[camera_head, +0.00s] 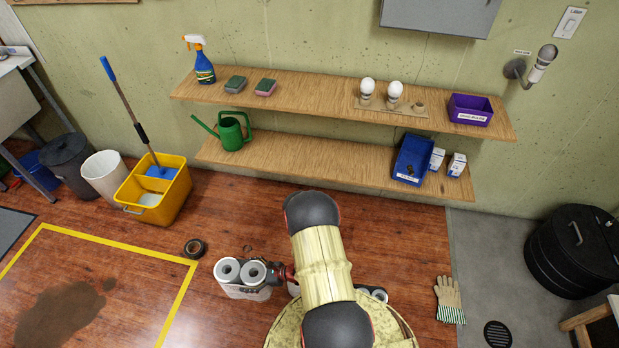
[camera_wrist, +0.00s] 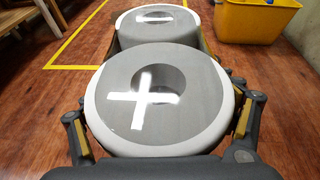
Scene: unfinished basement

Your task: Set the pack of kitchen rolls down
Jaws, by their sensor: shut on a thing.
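The pack of kitchen rolls (camera_head: 243,291) shows in the head view as two white rolls side by side in a wrapper, upright, low over the wooden floor. My gripper (camera_head: 268,272) is shut on it from the right, at the nearer roll. In the wrist view, the pack (camera_wrist: 160,60) fills the middle, with glossy film over the roll tops. The fingers of my gripper (camera_wrist: 160,125) lie on both sides of the near roll. The pack's underside is hidden, so I cannot tell whether it touches the floor.
A yellow mop bucket (camera_head: 160,195) stands behind. A glove (camera_head: 449,300) lies at right. Two wooden shelves (camera_head: 300,160) hang on the wall. A dark stain (camera_head: 60,315) marks the floor.

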